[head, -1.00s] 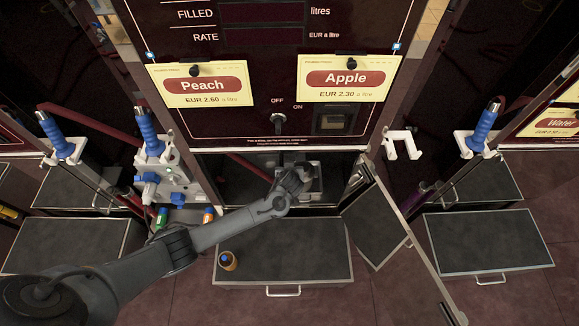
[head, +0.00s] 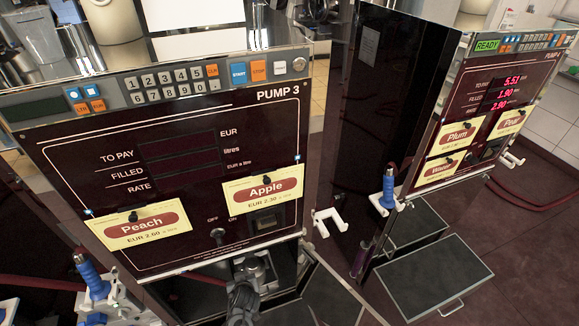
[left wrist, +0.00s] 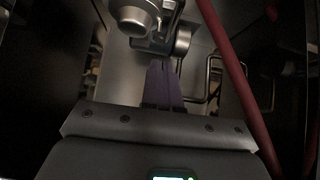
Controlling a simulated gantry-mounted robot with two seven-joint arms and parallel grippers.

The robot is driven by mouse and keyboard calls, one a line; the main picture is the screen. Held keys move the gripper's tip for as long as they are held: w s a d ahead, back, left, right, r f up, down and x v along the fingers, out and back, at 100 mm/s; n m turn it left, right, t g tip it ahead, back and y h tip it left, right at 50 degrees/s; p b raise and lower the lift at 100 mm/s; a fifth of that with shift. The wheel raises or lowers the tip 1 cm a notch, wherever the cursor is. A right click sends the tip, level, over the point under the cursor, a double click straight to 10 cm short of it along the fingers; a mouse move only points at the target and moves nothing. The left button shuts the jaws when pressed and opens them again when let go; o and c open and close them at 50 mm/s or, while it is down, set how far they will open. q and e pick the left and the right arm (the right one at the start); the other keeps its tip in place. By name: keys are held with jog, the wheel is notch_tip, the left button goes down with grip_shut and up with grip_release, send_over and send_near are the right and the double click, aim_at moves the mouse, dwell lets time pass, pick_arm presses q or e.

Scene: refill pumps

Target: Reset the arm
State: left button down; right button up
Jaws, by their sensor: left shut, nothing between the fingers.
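My left arm (head: 243,295) comes up from the bottom of the head view and reaches into the dark opening under the Pump 3 panel (head: 200,170). Its fingers cannot be made out there. In the left wrist view my left gripper (left wrist: 162,66) is shut and empty, its two dark purple-grey fingers together. Beyond the fingertips is a silver round fitting (left wrist: 135,18) with grey pipework behind; I cannot tell if they touch. My right gripper is in neither view.
A dark red hose (left wrist: 238,90) runs close on the right in the wrist view. Pump 3 has Peach (head: 140,226) and Apple (head: 263,194) cards. A white bracket (head: 329,221), a blue-handled nozzle (head: 388,188) and Pump 4's grey-topped step (head: 432,278) are at right.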

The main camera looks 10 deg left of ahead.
pick_arm(q)
jog(key=s+f+g, duration=0.1)
jog(key=s+f, duration=0.6)
jog(key=s, duration=0.1)
jog(key=s+d+r+g+h, duration=0.1)
jog(key=s+d+r+h, duration=0.15)
jog(key=s, duration=0.65)
jog(key=s+d+r+g+h, duration=0.2)
jog(key=s+d, duration=0.2)
jog(key=s, duration=0.4)
jog(key=s+r+m+p, duration=0.2)
jog(key=r+m+p, duration=0.2)
jog(key=r+p, duration=1.5)
jog(key=s+a+r+m+p, duration=0.1)
jog(key=r+m+p, duration=0.3)
jog(key=r+p, duration=1.5)
notch_tip(320, 180, up, 20)
jog(key=shift+s+a+m, duration=0.25)
jog(key=shift+s+m, duration=0.15)
jog(key=shift+s, duration=0.3)
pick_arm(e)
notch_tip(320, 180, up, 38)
pick_arm(q)
jog(key=shift+h, duration=0.25)
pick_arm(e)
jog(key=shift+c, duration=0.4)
